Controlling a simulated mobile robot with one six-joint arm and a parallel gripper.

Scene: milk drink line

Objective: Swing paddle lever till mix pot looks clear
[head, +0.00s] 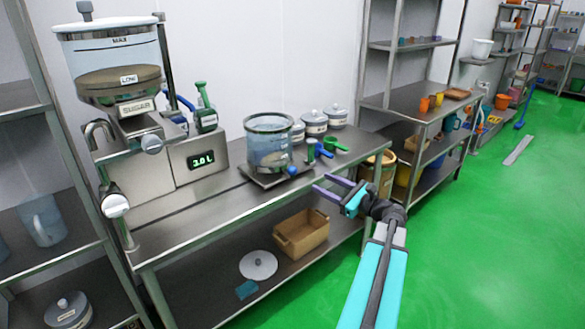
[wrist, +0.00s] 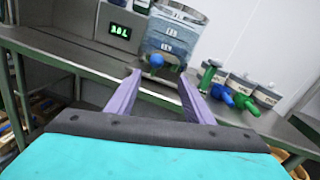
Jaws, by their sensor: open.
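The mix pot (head: 268,145) is a clear round vessel on a dark base on the steel bench. Its contents look bluish and see-through, with paler marks; I cannot tell if anything is settled inside. In the wrist view the pot (wrist: 174,32) stands beyond my fingers. A round blue knob (head: 292,170) sits low at its front; it also shows in the wrist view (wrist: 156,60). I cannot tell which part is the paddle lever. My gripper (head: 323,182) is open and empty, with purple fingers, in front of the bench and apart from the pot.
Green and blue handled tools (head: 325,149) lie right of the pot, before several lidded jars (head: 314,123). Green floor (head: 480,220) is open at right.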

